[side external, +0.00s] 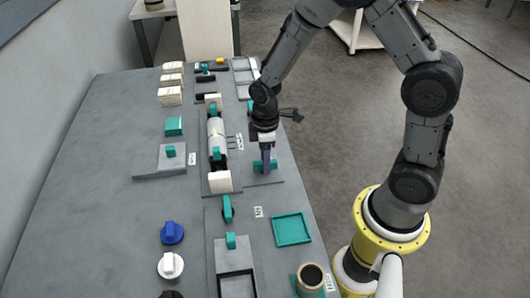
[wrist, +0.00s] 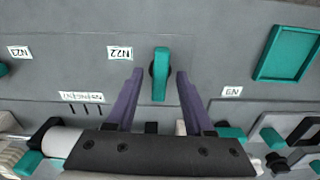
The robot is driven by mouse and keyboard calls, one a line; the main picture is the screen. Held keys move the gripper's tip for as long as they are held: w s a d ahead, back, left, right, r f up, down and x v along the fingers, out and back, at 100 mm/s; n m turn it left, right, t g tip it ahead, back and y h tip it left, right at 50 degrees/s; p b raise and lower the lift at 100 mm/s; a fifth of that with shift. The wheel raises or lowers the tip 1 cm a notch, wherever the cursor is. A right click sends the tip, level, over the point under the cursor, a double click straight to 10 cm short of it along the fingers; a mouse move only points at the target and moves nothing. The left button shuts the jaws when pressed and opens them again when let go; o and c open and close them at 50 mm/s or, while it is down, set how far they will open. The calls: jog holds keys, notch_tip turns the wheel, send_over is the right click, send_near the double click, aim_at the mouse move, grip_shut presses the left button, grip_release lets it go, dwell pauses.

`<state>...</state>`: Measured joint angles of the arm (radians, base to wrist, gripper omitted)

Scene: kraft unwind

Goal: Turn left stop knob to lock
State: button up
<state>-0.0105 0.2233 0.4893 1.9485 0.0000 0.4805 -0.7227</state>
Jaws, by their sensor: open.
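A teal bar-shaped knob (wrist: 160,80) with a dark round base stands on a grey panel. In the wrist view its bar points up and down the picture. My gripper (wrist: 159,74) is open, with one purple finger on each side of the knob and a visible gap on both sides. In the side external view my gripper (side external: 266,168) points down at the same knob (side external: 272,166), and a finger covers its middle. I cannot tell from the labels whether this is the left stop knob.
A white roll (side external: 218,150) with teal clamps lies left of my gripper. Another teal knob (side external: 228,208) and a teal tray (side external: 291,231) are nearer the camera. Blue (side external: 172,232) and white (side external: 170,265) knobs stand front left.

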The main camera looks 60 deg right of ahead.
notch_tip(320, 180, up, 14)
dwell(0.5)
jog(key=s+r+m+t, duration=0.2)
jog(key=s+r+t, duration=0.2)
jog(key=s+r, duration=0.65)
jog(key=s+f+m+t, duration=0.1)
jog(key=s+m, duration=0.5)
jog(key=s, duration=0.1)
jog(key=shift+s+d+t, duration=0.2)
jog(key=shift+t, duration=0.1)
jog(key=shift+m, duration=0.3)
